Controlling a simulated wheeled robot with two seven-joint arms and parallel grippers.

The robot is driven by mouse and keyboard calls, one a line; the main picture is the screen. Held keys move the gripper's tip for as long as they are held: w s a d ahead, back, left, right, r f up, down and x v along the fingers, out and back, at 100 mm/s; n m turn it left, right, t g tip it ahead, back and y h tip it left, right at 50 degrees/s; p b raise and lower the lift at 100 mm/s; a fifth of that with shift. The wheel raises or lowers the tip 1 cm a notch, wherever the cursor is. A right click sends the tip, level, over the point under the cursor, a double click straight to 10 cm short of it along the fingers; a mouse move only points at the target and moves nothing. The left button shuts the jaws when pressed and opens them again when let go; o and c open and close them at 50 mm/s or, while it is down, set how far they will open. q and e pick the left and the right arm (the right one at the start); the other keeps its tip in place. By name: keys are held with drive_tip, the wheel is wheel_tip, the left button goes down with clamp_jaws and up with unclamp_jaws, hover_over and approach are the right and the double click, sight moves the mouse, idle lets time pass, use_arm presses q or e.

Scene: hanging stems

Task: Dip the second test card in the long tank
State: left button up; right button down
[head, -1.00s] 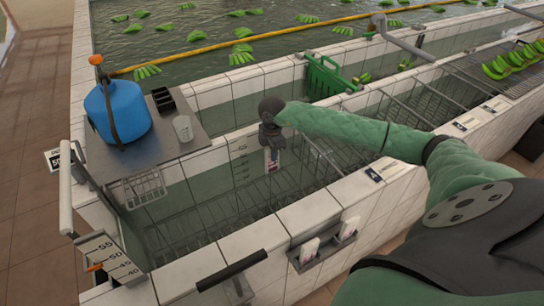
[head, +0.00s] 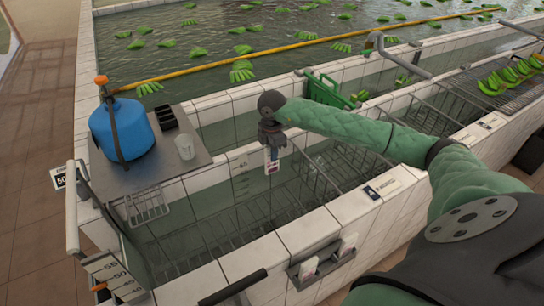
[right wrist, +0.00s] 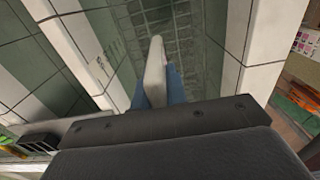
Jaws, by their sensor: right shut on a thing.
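My right gripper (head: 271,146) points down over the near tiled tank (head: 305,230). It is shut on a small white test card (head: 272,166) with a pinkish-red mark, which hangs upright below the fingers. The card appears above the water, near the tank's back wall and its depth scale. In the right wrist view the card (right wrist: 155,72) is seen nearly edge-on between the blue fingertips (right wrist: 155,88), with the tank's grid floor beyond. Its lower end shows no clear contact with the water. My left gripper is out of view.
A grey holder (head: 325,261) with white packets hangs on the tank's front wall. A blue drum (head: 121,131), black tray and clear cup (head: 185,147) stand on the steel shelf at left. A wire basket (head: 147,205) hangs below it. Bananas float in the pool behind.

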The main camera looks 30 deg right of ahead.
drive_tip(key=shift+r+p, duration=0.5)
drive_tip(key=shift+r, duration=2.2)
drive_tip(key=shift+f, duration=0.15)
